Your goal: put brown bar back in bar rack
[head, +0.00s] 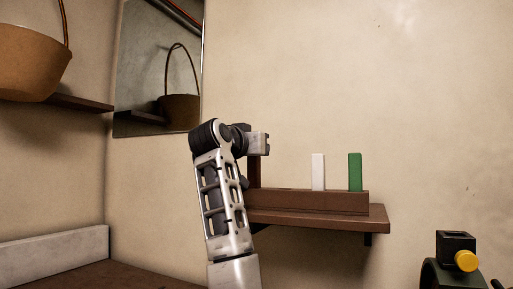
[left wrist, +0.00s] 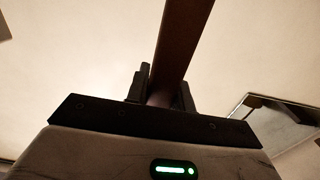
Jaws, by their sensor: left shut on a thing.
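The brown bar (head: 254,173) stands upright below my left gripper (head: 259,144) in the head view, at the left end of the bar rack (head: 335,202). Its lower end meets the rack's top edge in the picture; I cannot tell whether it is in a slot or in front or behind. In the left wrist view the brown bar (left wrist: 178,45) runs between the dark fingers of my left gripper (left wrist: 165,88), which is shut on it. A white bar (head: 318,172) and a green bar (head: 354,172) stand upright in the rack. My right gripper is not in view.
The rack sits on a brown wall shelf (head: 375,218). A mirror (head: 160,70) hangs on the wall to the left, and a basket-like pot (head: 30,65) stands on another shelf. A dark object with a yellow knob (head: 466,261) is at lower right.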

